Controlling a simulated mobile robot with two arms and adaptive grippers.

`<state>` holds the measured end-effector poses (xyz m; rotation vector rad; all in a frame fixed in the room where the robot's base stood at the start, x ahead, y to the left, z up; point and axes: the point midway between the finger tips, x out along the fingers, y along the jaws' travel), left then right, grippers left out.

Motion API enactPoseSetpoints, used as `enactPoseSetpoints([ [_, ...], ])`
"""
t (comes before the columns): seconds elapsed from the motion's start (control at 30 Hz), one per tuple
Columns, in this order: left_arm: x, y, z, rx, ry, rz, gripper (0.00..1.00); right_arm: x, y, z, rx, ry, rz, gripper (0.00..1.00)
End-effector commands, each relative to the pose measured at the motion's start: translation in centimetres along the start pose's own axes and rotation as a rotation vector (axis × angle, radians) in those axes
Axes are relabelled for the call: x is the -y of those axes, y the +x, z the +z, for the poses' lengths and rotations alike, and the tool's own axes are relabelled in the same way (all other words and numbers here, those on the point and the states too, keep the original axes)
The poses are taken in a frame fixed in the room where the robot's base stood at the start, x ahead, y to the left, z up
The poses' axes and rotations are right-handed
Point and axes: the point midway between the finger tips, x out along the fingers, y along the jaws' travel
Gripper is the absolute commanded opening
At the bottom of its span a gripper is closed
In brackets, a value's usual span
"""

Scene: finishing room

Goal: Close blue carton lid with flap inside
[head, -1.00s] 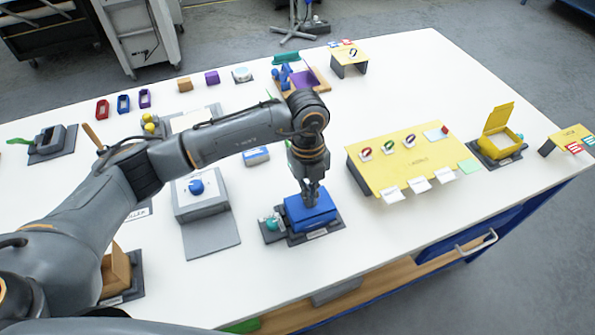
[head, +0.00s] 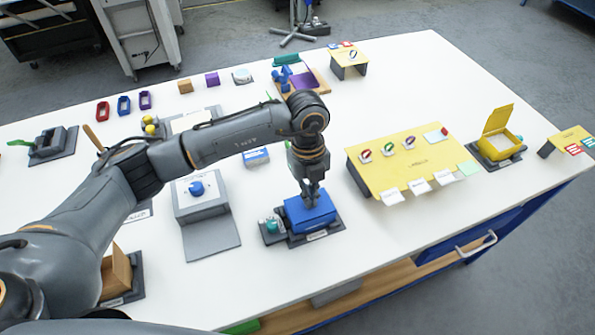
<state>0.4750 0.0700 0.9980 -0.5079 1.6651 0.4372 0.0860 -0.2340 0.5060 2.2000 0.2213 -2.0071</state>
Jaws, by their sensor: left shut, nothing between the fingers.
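The blue carton (head: 312,218) sits on a dark base plate (head: 334,232) near the table's front edge. Its blue lid looks down over the top, lying about flat. The flap cannot be made out. My left gripper (head: 311,201) points down with its fingers shut and empty, at the top of the carton. It hides part of the lid; whether the fingertips touch the lid cannot be told. My right gripper is not in view.
A small teal piece (head: 272,226) is on the plate left of the carton. A grey box with a blue knob (head: 197,190) stands further left. A yellow sloped board (head: 410,158) and an open yellow carton (head: 498,142) stand to the right. White table is clear in front.

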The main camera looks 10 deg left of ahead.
Motion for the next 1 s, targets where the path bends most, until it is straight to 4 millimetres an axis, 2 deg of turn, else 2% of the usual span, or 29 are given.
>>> enactPoseSetpoints([
  [0.2,0.0,-1.3,-0.2,0.000,0.000,0.000,0.00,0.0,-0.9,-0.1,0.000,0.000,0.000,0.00],
  [0.47,0.0,-2.0,-0.3,0.000,0.000,0.000,0.00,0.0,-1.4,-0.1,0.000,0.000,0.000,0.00],
  [1.0,0.0,-7.3,-1.1,0.000,0.000,0.000,0.00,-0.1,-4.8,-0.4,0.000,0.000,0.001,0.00],
])
